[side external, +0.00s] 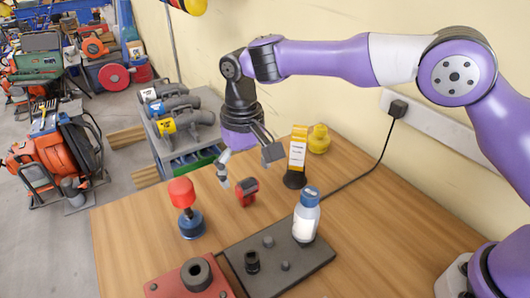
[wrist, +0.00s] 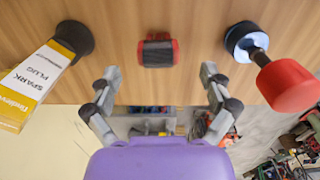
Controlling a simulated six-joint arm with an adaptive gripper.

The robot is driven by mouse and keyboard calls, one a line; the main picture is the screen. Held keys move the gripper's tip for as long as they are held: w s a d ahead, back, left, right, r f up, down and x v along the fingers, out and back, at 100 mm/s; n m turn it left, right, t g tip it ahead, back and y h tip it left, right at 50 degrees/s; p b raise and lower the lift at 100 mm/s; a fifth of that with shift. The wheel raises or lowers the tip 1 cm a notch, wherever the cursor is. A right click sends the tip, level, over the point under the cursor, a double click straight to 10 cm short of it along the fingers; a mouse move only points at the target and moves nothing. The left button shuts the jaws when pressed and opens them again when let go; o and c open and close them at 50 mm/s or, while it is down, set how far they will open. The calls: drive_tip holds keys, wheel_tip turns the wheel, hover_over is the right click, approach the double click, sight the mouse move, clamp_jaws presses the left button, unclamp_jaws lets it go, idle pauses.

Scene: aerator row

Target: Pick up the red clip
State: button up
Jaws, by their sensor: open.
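The red clip (side external: 247,191) stands on the wooden table, a small red piece with a dark middle. In the wrist view the red clip (wrist: 158,50) lies near the top centre, with red ends either side of a dark band. My gripper (side external: 246,168) is open and empty, just above and behind the clip in the side view. In the wrist view the open fingers of my gripper (wrist: 159,73) are spread wide, with the clip ahead between their lines. No finger appears to touch it.
A red-topped tool with a blue base (side external: 185,207) stands left of the clip. A spark-plug box on a dark base (side external: 297,157) stands to the right, near a yellow object (side external: 319,139). A white bottle (side external: 306,217) stands on a dark plate (side external: 310,260); a red block (side external: 170,285) is in front.

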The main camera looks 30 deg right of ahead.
sight(247, 183)
wheel_tip(247, 183, down, 6)
drive_tip(key=shift+d+f, duration=0.1)
drive_tip(key=shift+f, duration=0.05)
drive_tip(key=c, duration=1.1)
